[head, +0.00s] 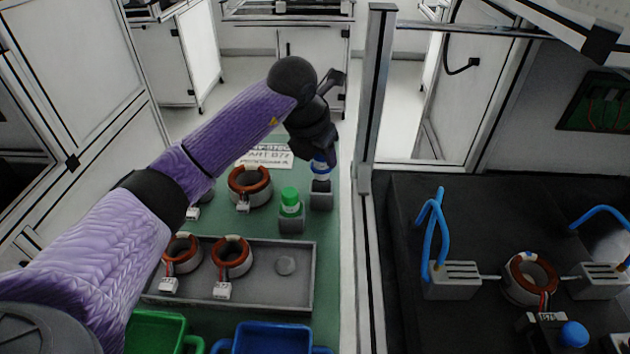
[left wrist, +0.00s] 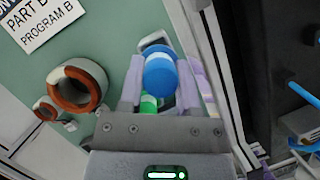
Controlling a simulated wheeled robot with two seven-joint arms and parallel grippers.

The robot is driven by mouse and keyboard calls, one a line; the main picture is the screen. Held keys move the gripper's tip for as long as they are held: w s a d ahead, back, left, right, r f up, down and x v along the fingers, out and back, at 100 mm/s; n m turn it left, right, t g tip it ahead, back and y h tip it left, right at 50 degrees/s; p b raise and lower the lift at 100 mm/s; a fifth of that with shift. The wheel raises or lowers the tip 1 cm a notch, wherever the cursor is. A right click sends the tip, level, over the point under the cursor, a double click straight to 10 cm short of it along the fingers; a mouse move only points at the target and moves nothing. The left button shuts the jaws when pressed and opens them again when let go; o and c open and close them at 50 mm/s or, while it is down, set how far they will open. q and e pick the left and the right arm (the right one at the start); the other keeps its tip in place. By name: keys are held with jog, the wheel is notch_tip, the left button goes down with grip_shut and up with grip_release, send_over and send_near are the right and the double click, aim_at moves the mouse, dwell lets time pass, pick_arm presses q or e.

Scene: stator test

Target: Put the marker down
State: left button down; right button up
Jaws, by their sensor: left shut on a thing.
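The blue-capped marker (head: 320,166) is between the fingers of my left gripper (head: 321,157), which is shut on it. In the head view the marker is upright, directly over a small grey holder block (head: 321,196); whether it rests in the block is hard to tell. The left wrist view shows its round blue end (left wrist: 161,75) between the fingers of my left gripper (left wrist: 168,88). A green-capped marker (head: 290,199) stands in a second grey holder (head: 291,222) just to the left. Its green part also shows in the left wrist view (left wrist: 149,104). My right gripper is not in view.
Copper-wound rings sit on the green bench (head: 328,228) and in a grey tray (head: 302,300). A blue bin (head: 270,338) and a green bin (head: 155,330) are in front. A metal post (head: 376,100) rises right of the holders, beside a dark test fixture (head: 395,235).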

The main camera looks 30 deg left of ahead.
aim_at(319, 168)
pick_arm(q)
notch_tip(319, 168, down, 3)
jog(key=shift+f+b, duration=0.2)
jog(key=shift+b, duration=0.3)
jog(key=shift+f, duration=0.35)
jog(key=shift+r, duration=0.15)
jog(key=shift+f, duration=0.4)
jog(key=c, duration=0.7)
grip_release()
jog(key=o, duration=0.4)
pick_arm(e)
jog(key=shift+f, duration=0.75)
